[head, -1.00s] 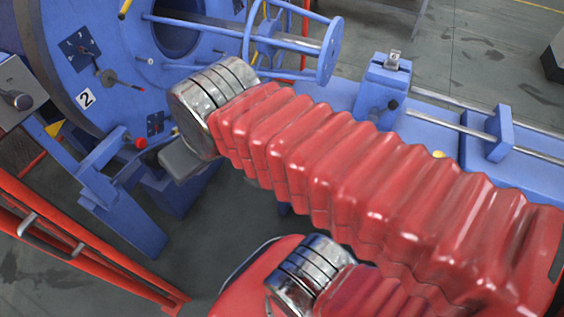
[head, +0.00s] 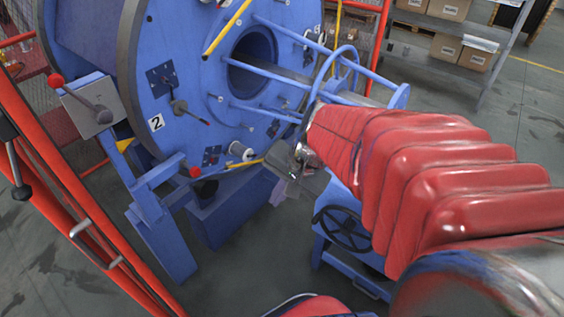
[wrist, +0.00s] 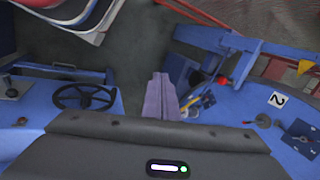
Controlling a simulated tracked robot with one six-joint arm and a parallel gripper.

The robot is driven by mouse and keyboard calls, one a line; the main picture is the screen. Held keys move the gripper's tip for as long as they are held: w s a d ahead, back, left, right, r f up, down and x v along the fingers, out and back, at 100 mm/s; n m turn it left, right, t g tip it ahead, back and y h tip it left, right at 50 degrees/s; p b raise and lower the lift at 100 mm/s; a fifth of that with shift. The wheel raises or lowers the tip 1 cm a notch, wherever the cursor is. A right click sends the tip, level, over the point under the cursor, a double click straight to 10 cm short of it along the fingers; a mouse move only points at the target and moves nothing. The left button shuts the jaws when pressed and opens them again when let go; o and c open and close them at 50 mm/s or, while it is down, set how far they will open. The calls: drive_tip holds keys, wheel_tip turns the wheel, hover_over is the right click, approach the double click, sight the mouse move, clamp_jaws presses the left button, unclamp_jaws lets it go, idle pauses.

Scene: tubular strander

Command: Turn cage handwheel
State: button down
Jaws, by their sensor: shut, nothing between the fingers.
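A black spoked handwheel (head: 343,228) is on the front of a blue stand at the lower middle of the head view. It also shows in the wrist view (wrist: 85,97), left of my gripper. My gripper (wrist: 160,78) shows as two purple-grey fingers pressed together with nothing between them. In the head view my gripper (head: 280,192) points down in front of the blue machine, left of the handwheel and apart from it. My red-sleeved arm covers part of the stand.
The large blue cage disc (head: 215,90) with the number 2 plate (head: 156,122) stands at the left. A grey box with a red-knobbed lever (head: 90,105) is beside it. Red railing (head: 70,180) runs along the left. Floor below the machine is clear.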

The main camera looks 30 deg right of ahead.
sight(317, 219)
drive_tip(key=s+d+f+m+t, duration=0.1)
drive_tip(key=s+d+f+m, duration=0.1)
drive_tip(key=d+f+m, duration=0.6)
drive_tip(key=s+d+f+m+t, duration=0.2)
drive_tip(key=d+f+m, duration=0.6)
drive_tip(key=d+m, duration=0.4)
drive_tip(key=shift+s+d+f, duration=0.2)
drive_tip(key=shift+s+d, duration=0.4)
drive_tip(key=shift+d, duration=0.55)
drive_tip(key=shift+x, duration=7.05)
drive_tip(key=shift+w+a, duration=0.25)
drive_tip(key=shift+a, duration=0.1)
